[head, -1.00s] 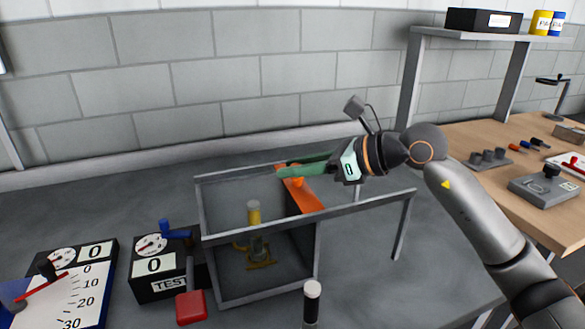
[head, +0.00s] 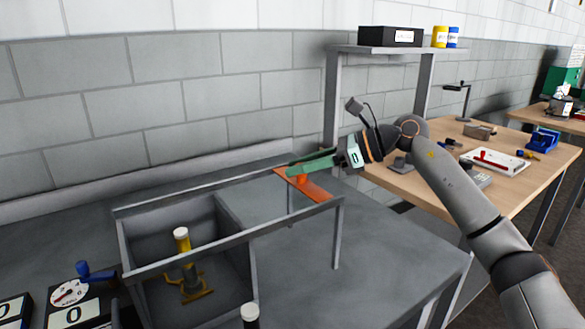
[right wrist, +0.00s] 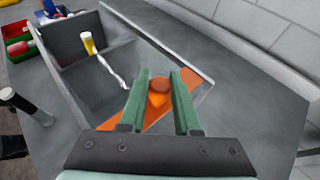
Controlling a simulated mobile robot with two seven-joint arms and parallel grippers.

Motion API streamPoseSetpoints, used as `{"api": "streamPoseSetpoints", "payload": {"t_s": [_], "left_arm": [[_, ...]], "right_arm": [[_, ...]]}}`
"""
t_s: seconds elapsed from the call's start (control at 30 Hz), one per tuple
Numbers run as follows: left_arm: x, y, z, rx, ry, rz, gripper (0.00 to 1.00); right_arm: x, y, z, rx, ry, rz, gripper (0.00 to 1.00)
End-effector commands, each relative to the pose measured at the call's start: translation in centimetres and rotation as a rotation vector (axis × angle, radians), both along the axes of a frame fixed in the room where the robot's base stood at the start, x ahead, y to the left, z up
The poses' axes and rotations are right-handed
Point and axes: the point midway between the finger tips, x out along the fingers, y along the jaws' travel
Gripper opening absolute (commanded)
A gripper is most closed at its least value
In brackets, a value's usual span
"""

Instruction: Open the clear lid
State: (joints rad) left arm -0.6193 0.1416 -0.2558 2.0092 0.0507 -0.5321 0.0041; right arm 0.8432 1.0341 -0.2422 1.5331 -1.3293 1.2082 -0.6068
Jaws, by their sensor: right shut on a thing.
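The clear lid (head: 262,202) is a see-through pane between two grey rails, with an orange end strip (head: 318,190) at its right. My right gripper (head: 300,164) is shut on the orange knob of that strip; the knob (right wrist: 159,86) shows between the green fingers in the right wrist view. The lid lies mostly to the right of the grey box (head: 250,275), along the rail extension. The box's top looks uncovered over the yellow, white-capped part (head: 182,241) standing inside. My left gripper is not in view.
A gauge box with a blue handle (head: 83,272) stands left of the box. A dark, white-topped post (head: 250,312) stands in front. A shelf (head: 400,49) and a wooden bench (head: 480,150) with tools are at the right. The grey bench is bare behind.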

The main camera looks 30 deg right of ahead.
Motion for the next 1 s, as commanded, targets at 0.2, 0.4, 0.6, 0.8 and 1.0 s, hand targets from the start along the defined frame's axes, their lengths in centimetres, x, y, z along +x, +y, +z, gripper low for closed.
{"api": "streamPoseSetpoints", "payload": {"t_s": [0.2,0.4,0.6,0.8,1.0], "left_arm": [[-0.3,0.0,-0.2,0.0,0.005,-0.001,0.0],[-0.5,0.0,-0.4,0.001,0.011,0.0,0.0],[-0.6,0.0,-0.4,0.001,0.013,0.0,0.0],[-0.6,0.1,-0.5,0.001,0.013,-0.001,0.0],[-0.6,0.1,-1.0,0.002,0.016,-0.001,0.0]], "right_arm": [[0.0,0.0,-0.1,-0.003,0.003,0.0,0.0],[0.0,0.0,-0.1,-0.002,0.002,0.0,0.51],[0.0,0.0,-0.1,-0.001,0.001,0.0,0.61],[-0.2,-0.2,0.0,-0.002,0.001,-0.001,0.61],[-1.9,-2.2,1.0,-0.004,0.001,-0.005,0.61]]}}
